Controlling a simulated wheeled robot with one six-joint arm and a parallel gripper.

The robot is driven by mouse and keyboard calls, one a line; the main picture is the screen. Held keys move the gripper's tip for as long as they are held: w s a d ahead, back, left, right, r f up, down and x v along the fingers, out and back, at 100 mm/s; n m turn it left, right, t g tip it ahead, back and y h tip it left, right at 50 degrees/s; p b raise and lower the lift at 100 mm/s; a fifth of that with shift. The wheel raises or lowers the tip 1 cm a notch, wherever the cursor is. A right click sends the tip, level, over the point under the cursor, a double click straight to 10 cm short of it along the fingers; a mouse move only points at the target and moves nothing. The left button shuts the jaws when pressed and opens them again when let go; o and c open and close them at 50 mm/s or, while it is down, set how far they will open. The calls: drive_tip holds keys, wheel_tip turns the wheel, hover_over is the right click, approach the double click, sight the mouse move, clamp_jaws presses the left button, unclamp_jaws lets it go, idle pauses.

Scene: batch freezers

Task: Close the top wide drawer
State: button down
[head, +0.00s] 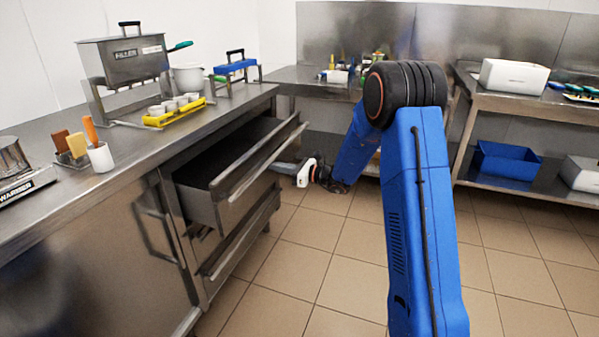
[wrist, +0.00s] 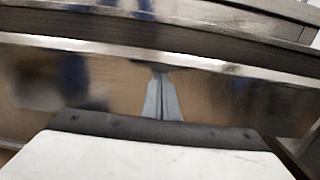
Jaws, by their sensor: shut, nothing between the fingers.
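The top wide drawer (head: 250,195) is pulled out from the steel counter, with its dark inside showing from above. A long bar handle (head: 262,165) runs along its front. My gripper (head: 278,167) is at the drawer's outer side, toward the far end of the front, and points at it. In the wrist view, the shut, empty fingers (wrist: 162,98) point at the shiny drawer front (wrist: 225,95), below its bright upper edge. The fingertips are at or very close to the front; I cannot tell whether they touch.
A lower drawer (head: 240,243) sits beneath the open one. The counter top (head: 130,145) holds a metal box (head: 125,58), a yellow tray of cups (head: 174,114) and a white cup of utensils (head: 100,157). Tiled floor (head: 320,260) is clear in front. A steel shelf (head: 530,105) stands at right.

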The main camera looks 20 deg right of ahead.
drive_tip(key=x, duration=1.4)
drive_tip(key=shift+w+a, duration=0.15)
drive_tip(key=shift+a, duration=0.1)
drive_tip(key=shift+w+a, duration=0.2)
drive_tip(key=shift+w+a+r, duration=0.1)
drive_tip(key=shift+a, duration=0.05)
drive_tip(key=shift+r, duration=0.1)
